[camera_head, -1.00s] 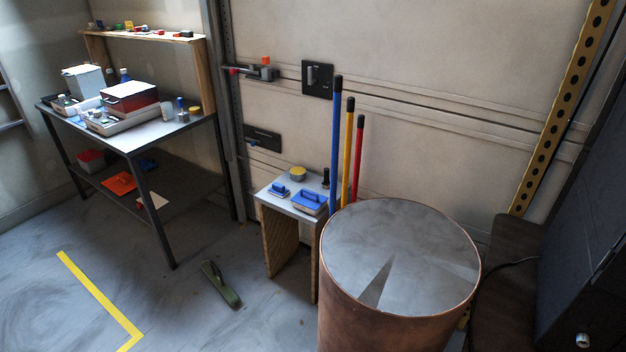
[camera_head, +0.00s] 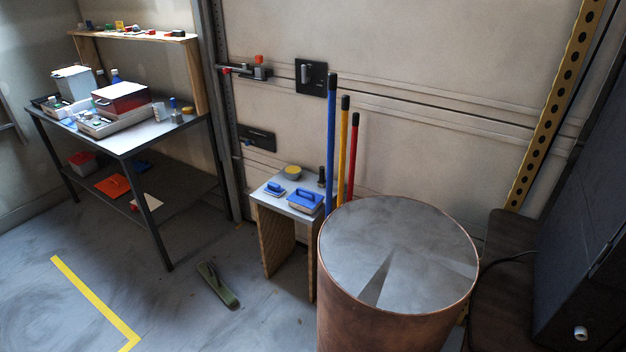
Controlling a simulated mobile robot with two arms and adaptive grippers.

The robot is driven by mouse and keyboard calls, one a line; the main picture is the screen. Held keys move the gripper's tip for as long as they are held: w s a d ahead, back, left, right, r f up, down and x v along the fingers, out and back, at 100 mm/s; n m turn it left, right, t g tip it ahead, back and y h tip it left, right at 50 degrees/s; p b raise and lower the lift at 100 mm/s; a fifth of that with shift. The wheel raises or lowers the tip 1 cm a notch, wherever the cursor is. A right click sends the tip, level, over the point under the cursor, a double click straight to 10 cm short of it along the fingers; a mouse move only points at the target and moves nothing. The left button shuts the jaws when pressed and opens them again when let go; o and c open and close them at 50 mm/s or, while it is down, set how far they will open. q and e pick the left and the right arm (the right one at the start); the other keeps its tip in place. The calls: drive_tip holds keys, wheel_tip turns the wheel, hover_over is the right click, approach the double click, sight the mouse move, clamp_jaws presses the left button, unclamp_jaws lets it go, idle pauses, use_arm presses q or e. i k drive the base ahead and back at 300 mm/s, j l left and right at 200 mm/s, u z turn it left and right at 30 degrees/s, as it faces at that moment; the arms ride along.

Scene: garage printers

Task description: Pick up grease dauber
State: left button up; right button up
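I cannot pick out the grease dauber for certain. A small plywood-sided table (camera_head: 276,209) stands by the wall. On it are a small blue-handled block (camera_head: 274,188), a larger blue-handled block (camera_head: 305,201), a round tin with a yellow top (camera_head: 292,172) and a dark upright piece (camera_head: 322,177) at the back right corner. The metal workbench (camera_head: 150,136) at left holds several small bottles and containers, too small to identify. Neither of my grippers is in view.
A copper-sided drum (camera_head: 400,250) stands right of the small table, with blue, yellow and red poles (camera_head: 331,130) behind it. A green brush-like object (camera_head: 218,285) lies on the floor. Floor near the yellow line (camera_head: 95,300) is clear. A dark cabinet (camera_head: 590,230) stands at right.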

sight(322, 183)
drive_tip(key=i+j+u, duration=0.2)
drive_tip(key=j+u, duration=0.25)
drive_tip(key=i+j+u, duration=0.3)
drive_tip(key=u, duration=0.2)
drive_tip(key=i+j+u, duration=0.2)
drive_tip(key=u, duration=0.25)
drive_tip(key=i+j+u, duration=0.1)
drive_tip(key=i+u, duration=0.2)
drive_tip(key=i, duration=0.6)
drive_tip(key=i+z, duration=0.2)
drive_tip(key=z, duration=0.2)
drive_tip(key=i+z, duration=0.15)
drive_tip(key=z, duration=0.25)
drive_tip(key=i+j+z, duration=0.15)
drive_tip(key=z, duration=0.2)
